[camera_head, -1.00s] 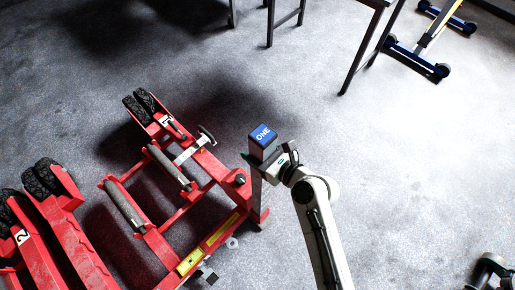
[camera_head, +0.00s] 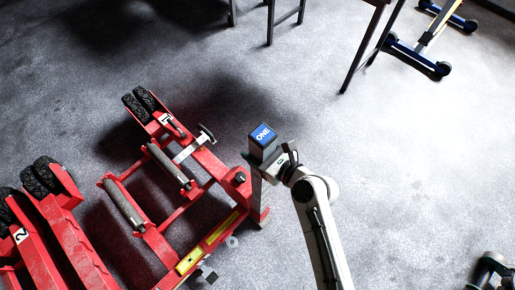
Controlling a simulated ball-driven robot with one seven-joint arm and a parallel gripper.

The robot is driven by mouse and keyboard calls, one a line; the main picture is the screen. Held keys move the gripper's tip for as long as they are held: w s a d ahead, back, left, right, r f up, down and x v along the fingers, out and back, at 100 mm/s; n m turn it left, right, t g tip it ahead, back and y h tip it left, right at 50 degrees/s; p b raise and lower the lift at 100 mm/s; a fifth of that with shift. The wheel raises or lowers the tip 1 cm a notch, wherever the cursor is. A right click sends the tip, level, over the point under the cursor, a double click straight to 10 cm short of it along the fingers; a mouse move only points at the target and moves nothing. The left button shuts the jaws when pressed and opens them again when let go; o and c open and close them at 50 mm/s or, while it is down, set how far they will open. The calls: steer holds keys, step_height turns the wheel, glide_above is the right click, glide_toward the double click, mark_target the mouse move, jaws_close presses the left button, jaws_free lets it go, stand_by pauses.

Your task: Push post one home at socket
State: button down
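Post one (camera_head: 263,136) stands upright with a blue cap lettered ONE, at the right side of the red trolley jack (camera_head: 215,168). Its grey shaft (camera_head: 256,185) runs down to the red frame's right corner, where the socket (camera_head: 258,213) appears to be. The socket opening is not clear, and I cannot tell how deep the post sits. My gripper (camera_head: 270,160) is at the upper part of the post, just below the blue cap, coming from the right. Its fingers appear to be around the post, but the far finger is mostly hidden.
A second red jack part marked 2 (camera_head: 50,225) with black wheels lies at the left. Dark table legs (camera_head: 365,50) stand at the top, and a blue-footed stand (camera_head: 420,55) at the upper right. The floor (camera_head: 420,170) to the right is largely clear.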

steer(key=shift+w+f+b, duration=0.2)
steer(key=shift+f+b, duration=1.55)
steer(key=shift+f, duration=0.5)
stand_by(1.1)
steer(key=c, duration=0.6)
jaws_free()
steer(key=o, duration=0.4)
steer(key=shift+s+f, duration=0.15)
steer(key=shift+f, duration=0.1)
steer(key=shift+s+f, duration=0.2)
steer(key=shift+f, duration=0.25)
steer(key=v, duration=0.7)
steer(key=r+v, duration=0.1)
steer(key=v, duration=0.2)
steer(key=shift+d, duration=0.25)
steer(key=s+d+n+g+h, duration=0.2)
steer(key=s+d+n+h, duration=0.2)
steer(key=s+d+n, duration=0.2)
steer(key=s+d+f+n+g+h, duration=0.1)
steer(key=s+d+n+g+h, duration=0.2)
steer(key=s+d+n, duration=0.4)
steer(key=s+d+f+n+g+h, duration=0.1)
steer(key=s+d+n+g+h, duration=0.2)
steer(key=s+d+n, duration=0.4)
steer(key=shift+s+d+n+h, duration=0.1)
steer(key=shift+d+n+h, duration=0.45)
steer(key=shift+n, duration=0.75)
steer(key=shift+s+d+n+h, duration=0.1)
steer(key=shift+d+n+h, duration=0.25)
steer(key=shift+d+n, duration=0.7)
